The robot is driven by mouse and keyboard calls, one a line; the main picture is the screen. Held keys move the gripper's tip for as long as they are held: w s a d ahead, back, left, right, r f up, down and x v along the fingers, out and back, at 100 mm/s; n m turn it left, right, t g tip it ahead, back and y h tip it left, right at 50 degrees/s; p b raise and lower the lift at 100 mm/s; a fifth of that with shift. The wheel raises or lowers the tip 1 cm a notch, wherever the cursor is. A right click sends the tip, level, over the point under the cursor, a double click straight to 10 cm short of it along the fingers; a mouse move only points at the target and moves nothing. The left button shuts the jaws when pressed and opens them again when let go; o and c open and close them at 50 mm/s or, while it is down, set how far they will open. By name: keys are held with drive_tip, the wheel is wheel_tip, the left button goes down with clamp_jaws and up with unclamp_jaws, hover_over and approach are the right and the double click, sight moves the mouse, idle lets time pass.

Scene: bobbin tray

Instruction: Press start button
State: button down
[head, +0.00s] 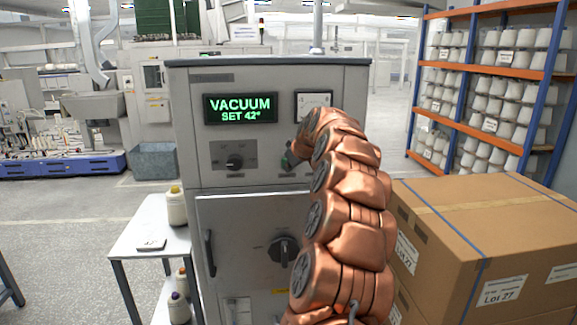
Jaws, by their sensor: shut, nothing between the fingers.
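A grey control cabinet (183,140) stands ahead with a lit green display (240,108) reading "VACUUM SET 42°". Below the display is a small panel with a black rotary knob (234,161). To the knob's right is a dark green round part (287,160), which looks like a button. My copper-coloured arm rises in front of the cabinet and covers that part's right side. The arm's far end bends down close to it. My gripper is hidden behind the arm, so I cannot tell whether it touches the button.
A lower cabinet door has a large black rotary handle (283,250). A small white side table (133,243) with thread cones stands at left. Cardboard boxes (520,230) stand close on the right. A shelf rack (488,68) of white cones is behind them. Floor is open at left.

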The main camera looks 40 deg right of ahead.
drive_tip(key=shift+s+a+r+b, duration=0.1)
drive_tip(key=shift+s+a+b, duration=0.4)
drive_tip(key=shift+s+b, duration=0.25)
drive_tip(key=s+a+b, duration=0.1)
drive_tip(key=s, duration=0.1)
drive_tip(key=s+a+b, duration=0.2)
drive_tip(key=shift+b, duration=0.3)
drive_tip(key=shift+w+a, duration=0.15)
idle(0.8)
